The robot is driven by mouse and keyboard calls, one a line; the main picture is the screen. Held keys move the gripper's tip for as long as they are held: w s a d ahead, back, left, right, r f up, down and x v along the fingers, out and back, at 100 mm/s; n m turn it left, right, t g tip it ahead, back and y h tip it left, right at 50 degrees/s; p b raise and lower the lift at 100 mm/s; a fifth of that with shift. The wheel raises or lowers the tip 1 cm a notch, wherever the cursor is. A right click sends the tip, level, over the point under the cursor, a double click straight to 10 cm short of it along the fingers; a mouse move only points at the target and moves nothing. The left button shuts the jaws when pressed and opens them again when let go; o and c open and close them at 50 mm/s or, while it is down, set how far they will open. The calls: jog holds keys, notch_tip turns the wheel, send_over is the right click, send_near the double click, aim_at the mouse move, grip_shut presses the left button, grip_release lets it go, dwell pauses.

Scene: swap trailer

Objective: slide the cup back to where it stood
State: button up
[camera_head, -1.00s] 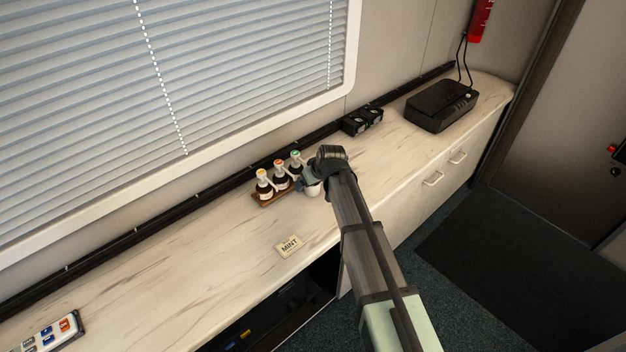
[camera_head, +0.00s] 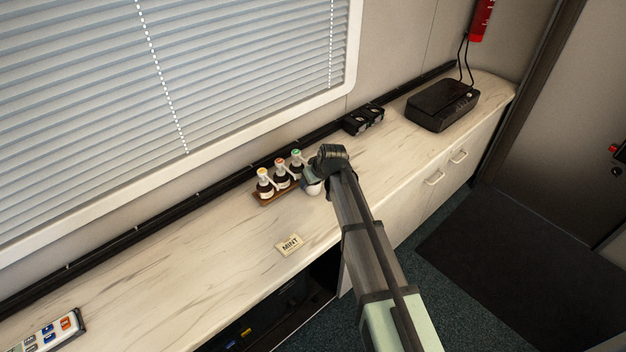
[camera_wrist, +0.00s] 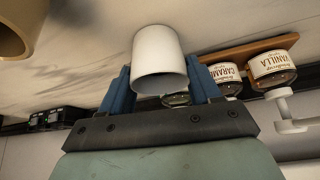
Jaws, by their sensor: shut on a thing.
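A white cup (camera_head: 313,187) stands on the marbled counter (camera_head: 225,235), right beside the wooden bottle rack, partly hidden by my arm in the head view. In the wrist view the white cup (camera_wrist: 158,58) sits between the two blue fingers of my gripper (camera_wrist: 160,85). My gripper (camera_head: 312,178) is shut on the cup, low at the counter. Whether the cup touches the rack cannot be told.
A wooden rack (camera_head: 262,200) holds syrup bottles with coloured tops, close to the cup. A MINT card (camera_head: 289,245) lies near the front edge. A black box (camera_head: 441,106) and small black devices (camera_head: 363,119) stand farther right. A remote-like pad (camera_head: 50,335) lies at lower left. The left counter is mostly clear.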

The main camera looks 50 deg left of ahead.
jog(key=shift+s+d, duration=0.1)
jog(key=shift+d, duration=0.05)
jog(key=shift+s+d, duration=1.05)
jog(key=shift+d, duration=0.5)
jog(key=shift+s+d, duration=1.1)
jog(key=shift+d, duration=0.4)
jog(key=shift+s+d, duration=1.05)
jog(key=shift+d, duration=0.5)
jog(key=o, duration=1.2)
jog(key=shift+r, duration=0.1)
jog(key=v, duration=1.3)
jog(key=shift+d+r, duration=0.25)
